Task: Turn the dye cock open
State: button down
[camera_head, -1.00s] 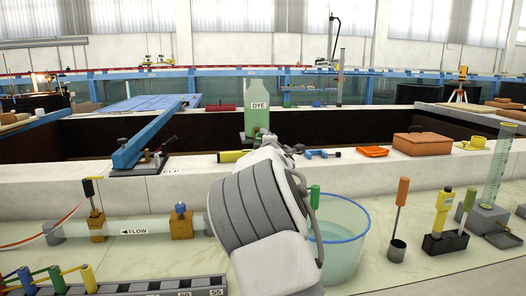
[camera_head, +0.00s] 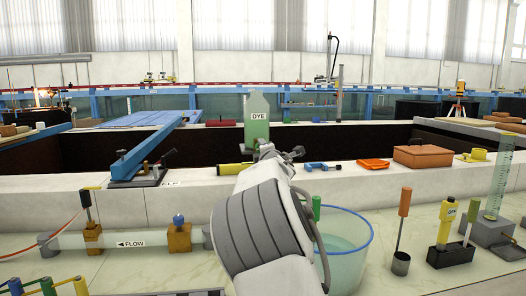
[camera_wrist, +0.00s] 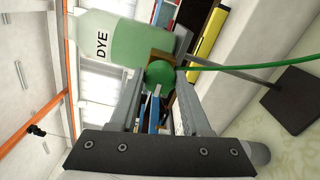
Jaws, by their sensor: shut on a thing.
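The dye bottle (camera_head: 259,131), pale green with a DYE label, stands upright beyond my gripper in the head view. It appears sideways at the upper left of the wrist view (camera_wrist: 98,50). A round green knob (camera_wrist: 160,73) sits by a small brass block (camera_wrist: 155,54) next to the bottle; I take it for the dye cock. My gripper (camera_wrist: 160,80) has its fingers on either side of this knob and is shut on it. How far the cock is turned cannot be told. In the head view my gripper (camera_head: 272,153) is small and partly hidden by my wrist.
A yellow cylinder (camera_head: 233,168) and a blue clamp (camera_head: 323,166) lie close to either side of my gripper. A clear bucket (camera_head: 345,245) stands below right of my arm. A thin green tube (camera_wrist: 240,66) runs from near the knob to the right. An orange tray (camera_head: 373,164) lies farther right.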

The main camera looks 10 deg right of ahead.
jog(key=shift+c, duration=1.9)
grip_release()
jog(key=s, duration=1.7)
jog(key=shift+s+b, duration=0.2)
jog(key=shift+b, duration=0.2)
jog(key=shift+d, duration=0.1)
